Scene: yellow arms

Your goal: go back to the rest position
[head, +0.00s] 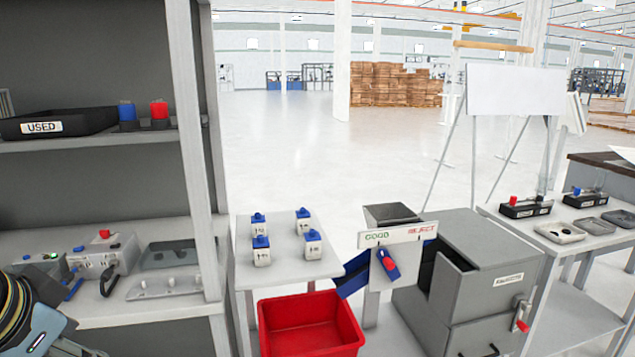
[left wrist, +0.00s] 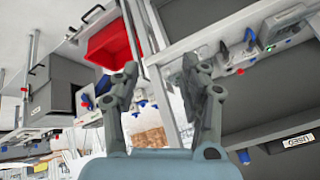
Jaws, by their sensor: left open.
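My left gripper (left wrist: 160,82) is open in the left wrist view, with its two fingers spread apart and nothing between them. In the head view only part of my left arm (head: 32,325) shows at the lower left corner, in front of the shelf unit. The left gripper itself cannot be made out there. My right gripper is in neither view.
The grey shelf unit (head: 188,130) stands close at left, with a black USED tray (head: 85,122). A small table (head: 285,245) bears several blue-capped white bottles. A red bin (head: 310,322) is below it.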

